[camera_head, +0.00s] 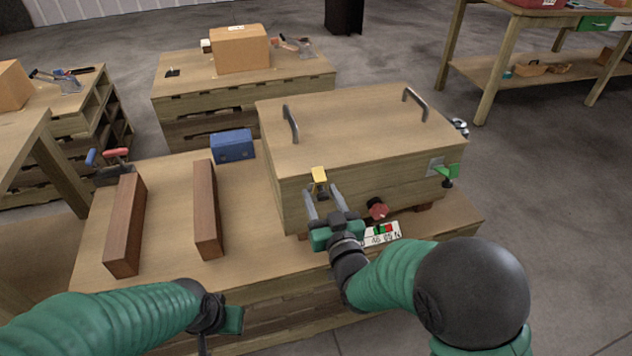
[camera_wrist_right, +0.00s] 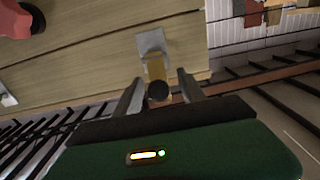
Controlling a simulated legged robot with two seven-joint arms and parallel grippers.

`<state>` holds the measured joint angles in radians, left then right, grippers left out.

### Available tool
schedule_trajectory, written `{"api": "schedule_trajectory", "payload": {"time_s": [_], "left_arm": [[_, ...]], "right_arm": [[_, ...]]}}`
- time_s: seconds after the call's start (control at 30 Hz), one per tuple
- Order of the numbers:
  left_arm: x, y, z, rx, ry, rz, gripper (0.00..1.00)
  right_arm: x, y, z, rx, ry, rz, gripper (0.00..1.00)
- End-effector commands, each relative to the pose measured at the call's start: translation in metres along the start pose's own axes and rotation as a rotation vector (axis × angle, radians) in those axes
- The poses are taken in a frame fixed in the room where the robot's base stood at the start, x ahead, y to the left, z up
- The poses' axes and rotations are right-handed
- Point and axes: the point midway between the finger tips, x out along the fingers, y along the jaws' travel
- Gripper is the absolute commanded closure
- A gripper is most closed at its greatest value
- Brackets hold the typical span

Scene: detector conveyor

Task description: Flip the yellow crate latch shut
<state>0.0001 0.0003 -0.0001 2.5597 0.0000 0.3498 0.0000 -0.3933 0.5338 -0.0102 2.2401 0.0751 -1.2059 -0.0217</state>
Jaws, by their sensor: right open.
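The wooden crate (camera_head: 350,125) stands on a pallet table. Its yellow latch (camera_head: 319,175) is at the top edge of the front side, near the left corner. In the right wrist view the yellow latch (camera_wrist_right: 155,68) extends from a grey plate and ends in a black knob (camera_wrist_right: 158,91). My right gripper (camera_head: 321,192) is open in front of the latch, its fingers on either side of the knob; I cannot tell whether they touch it. My left gripper (camera_head: 230,320) is low at the front left, away from the crate; its fingers are not clearly visible.
A green latch (camera_head: 446,172) is at the crate's right front. A red knob (camera_head: 377,209) and a white label plate (camera_head: 382,235) are below the crate front. Two brown beams (camera_head: 125,225) (camera_head: 207,209) and a blue box (camera_head: 233,146) lie to the left, with bare tabletop between the beams.

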Motion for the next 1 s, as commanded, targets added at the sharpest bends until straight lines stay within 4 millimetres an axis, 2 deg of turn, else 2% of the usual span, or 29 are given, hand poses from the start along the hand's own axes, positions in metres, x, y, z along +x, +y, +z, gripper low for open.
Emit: {"api": "schedule_trajectory", "payload": {"time_s": [0.27,0.6,0.63,1.0], "left_arm": [[-0.0001,0.0001,0.0003,0.000,0.000,0.000,0.64],[-0.0001,0.0001,0.0002,0.000,0.000,0.000,0.64],[-0.0001,0.0000,0.0002,0.000,0.000,0.000,0.64],[-0.0001,0.0001,0.0001,0.000,0.000,0.000,0.64]], "right_arm": [[-0.0002,0.0010,0.0005,0.000,-0.001,0.001,0.54],[0.0007,0.0004,0.0008,0.000,-0.002,0.001,0.98],[0.0007,0.0003,0.0008,0.000,-0.001,0.001,1.00],[0.0007,-0.0002,0.0008,0.000,-0.002,-0.001,1.00]]}}
